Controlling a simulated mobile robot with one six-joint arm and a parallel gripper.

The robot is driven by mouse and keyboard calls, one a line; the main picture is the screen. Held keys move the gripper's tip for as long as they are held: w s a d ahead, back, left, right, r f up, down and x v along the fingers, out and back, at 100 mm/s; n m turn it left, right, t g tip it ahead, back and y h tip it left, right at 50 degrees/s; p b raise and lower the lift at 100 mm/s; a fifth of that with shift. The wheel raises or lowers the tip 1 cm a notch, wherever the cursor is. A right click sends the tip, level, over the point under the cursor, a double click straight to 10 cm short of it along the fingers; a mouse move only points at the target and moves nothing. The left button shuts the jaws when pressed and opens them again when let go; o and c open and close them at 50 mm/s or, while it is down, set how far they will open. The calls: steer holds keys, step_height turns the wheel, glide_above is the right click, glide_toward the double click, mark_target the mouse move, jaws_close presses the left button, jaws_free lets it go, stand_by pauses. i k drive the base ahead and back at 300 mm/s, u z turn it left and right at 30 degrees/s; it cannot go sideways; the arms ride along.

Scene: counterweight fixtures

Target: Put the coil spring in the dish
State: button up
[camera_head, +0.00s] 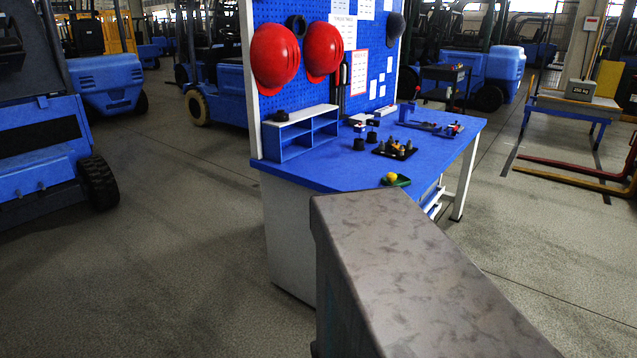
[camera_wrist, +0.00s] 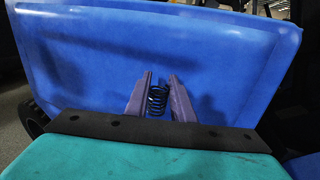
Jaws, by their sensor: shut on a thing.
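My gripper (camera_wrist: 160,98) shows in the wrist view, its two purple fingers closed on a dark coil spring (camera_wrist: 157,100). The spring stands roughly upright between the fingers, in front of a blue machine panel. A small green dish (camera_head: 405,183) lies near the front edge of the blue workbench in the head view, with a yellow round thing (camera_head: 390,177) in or at it. My gripper and the spring do not show in the head view, so their distance from the dish cannot be told.
The workbench (camera_head: 335,177) carries a small shelf unit (camera_head: 301,135), a dark tray with several parts (camera_head: 394,149) and other fittings. Red helmets (camera_head: 275,55) hang on the pegboard behind it. Blue forklifts stand around; the floor left of the bench is clear.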

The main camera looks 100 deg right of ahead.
mark_target(396, 182)
steer(key=z, duration=3.4)
steer(key=i, duration=1.05)
steer(key=u, duration=0.1)
